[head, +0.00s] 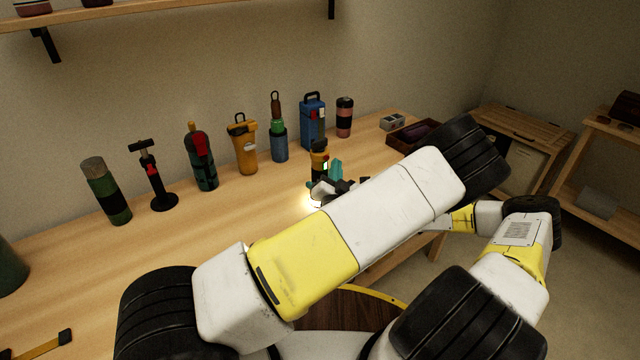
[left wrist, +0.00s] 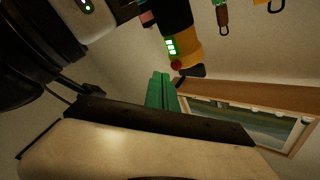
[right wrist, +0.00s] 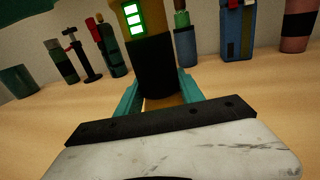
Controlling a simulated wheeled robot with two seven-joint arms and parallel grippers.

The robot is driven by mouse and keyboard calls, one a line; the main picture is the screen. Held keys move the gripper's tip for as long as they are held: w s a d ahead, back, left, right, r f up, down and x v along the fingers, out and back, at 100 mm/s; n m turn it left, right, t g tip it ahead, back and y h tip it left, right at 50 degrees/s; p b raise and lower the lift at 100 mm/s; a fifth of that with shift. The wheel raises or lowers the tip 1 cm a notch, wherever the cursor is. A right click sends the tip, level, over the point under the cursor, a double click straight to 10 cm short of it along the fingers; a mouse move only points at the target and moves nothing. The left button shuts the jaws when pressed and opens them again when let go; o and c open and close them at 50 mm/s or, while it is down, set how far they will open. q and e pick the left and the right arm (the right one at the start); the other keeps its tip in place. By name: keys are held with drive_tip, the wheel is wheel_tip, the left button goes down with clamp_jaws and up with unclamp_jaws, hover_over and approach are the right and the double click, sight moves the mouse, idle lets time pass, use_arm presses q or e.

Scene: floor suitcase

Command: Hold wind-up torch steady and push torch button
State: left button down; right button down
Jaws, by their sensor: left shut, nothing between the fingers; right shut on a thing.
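The wind-up torch (head: 319,150) is yellow and black and stands upright over the table, with lit green bars on its side. My right gripper (right wrist: 158,88) is shut on its black lower body, one teal finger on each side. In the left wrist view the torch (left wrist: 178,28) appears upside down, and its red button (left wrist: 176,65) shows near the yellow end. My left gripper (left wrist: 160,88) is shut and empty, its green fingers close to the button; whether they touch it I cannot tell. My arm hides much of both grippers in the head view.
Behind the torch stand a yellow lantern (head: 243,145), a blue box (head: 312,122), a pink-black cylinder (head: 344,117) and several other upright items. A dark tray (head: 398,145) lies right of the torch. A bright glow lies below the torch.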

use_arm(q)
drive_tip(key=s+d, duration=0.1)
drive_tip(key=s, duration=0.1)
drive_tip(key=s+d, duration=0.2)
drive_tip(key=shift+s+d, duration=0.15)
drive_tip(key=shift+d, duration=0.1)
use_arm(e)
drive_tip(key=c, duration=0.7)
unclamp_jaws()
drive_tip(key=shift+o, duration=0.2)
